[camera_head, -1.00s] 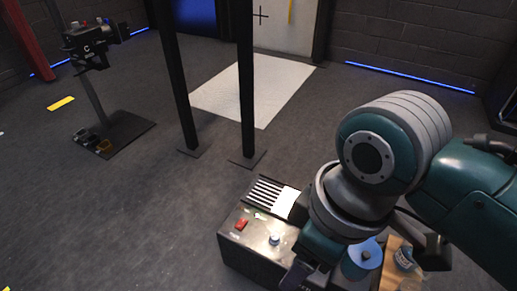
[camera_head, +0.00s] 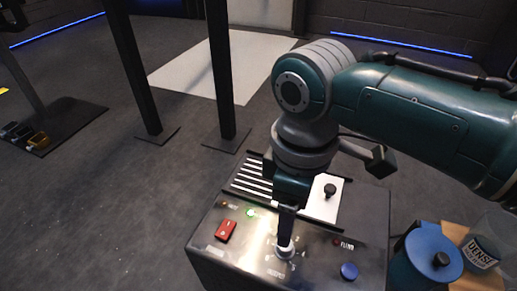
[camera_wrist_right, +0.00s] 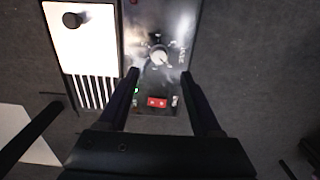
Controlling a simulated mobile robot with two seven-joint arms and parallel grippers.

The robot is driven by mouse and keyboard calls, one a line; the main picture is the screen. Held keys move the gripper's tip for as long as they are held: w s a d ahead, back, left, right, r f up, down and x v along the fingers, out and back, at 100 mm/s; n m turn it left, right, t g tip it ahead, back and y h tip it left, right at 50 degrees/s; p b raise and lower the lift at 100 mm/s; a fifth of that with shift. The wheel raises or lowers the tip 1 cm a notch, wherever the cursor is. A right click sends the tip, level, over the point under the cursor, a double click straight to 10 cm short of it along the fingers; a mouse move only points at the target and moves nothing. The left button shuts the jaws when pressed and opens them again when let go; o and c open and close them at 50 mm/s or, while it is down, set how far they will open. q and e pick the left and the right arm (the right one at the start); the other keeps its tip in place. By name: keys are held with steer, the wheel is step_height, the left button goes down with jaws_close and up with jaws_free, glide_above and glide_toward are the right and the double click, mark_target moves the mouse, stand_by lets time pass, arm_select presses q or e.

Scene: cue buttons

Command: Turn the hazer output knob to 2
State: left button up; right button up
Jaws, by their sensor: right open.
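The hazer (camera_head: 215,265) is a dark box with a metal control panel. Its output knob (camera_head: 285,252) is a small pale round knob, ringed by marks, near the panel's middle. It also shows in the right wrist view (camera_wrist_right: 159,57), just beyond the fingertips. My right gripper (camera_wrist_right: 160,74) is open and empty, its two fingers spread to either side of the knob's line. In the head view its fingers (camera_head: 286,232) point down at the knob and partly cover it. I cannot tell whether they touch it or read its setting. My left gripper is out of view.
A red rocker switch (camera_head: 226,230) and a lit green lamp (camera_head: 250,212) sit left of the knob; a blue button (camera_head: 349,271) sits right. A white lid with a black knob (camera_head: 330,190) lies behind. A blue canister (camera_head: 428,262) and a jar (camera_head: 482,250) stand at right.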

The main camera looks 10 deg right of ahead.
mark_target(284, 254)
step_height(284, 254, down, 8)
steer(key=b, duration=0.6)
steer(key=shift+f, duration=0.25)
steer(key=shift+r, duration=0.1)
steer(key=shift+w, duration=0.1)
steer(key=shift+c, duration=0.6)
jaws_close()
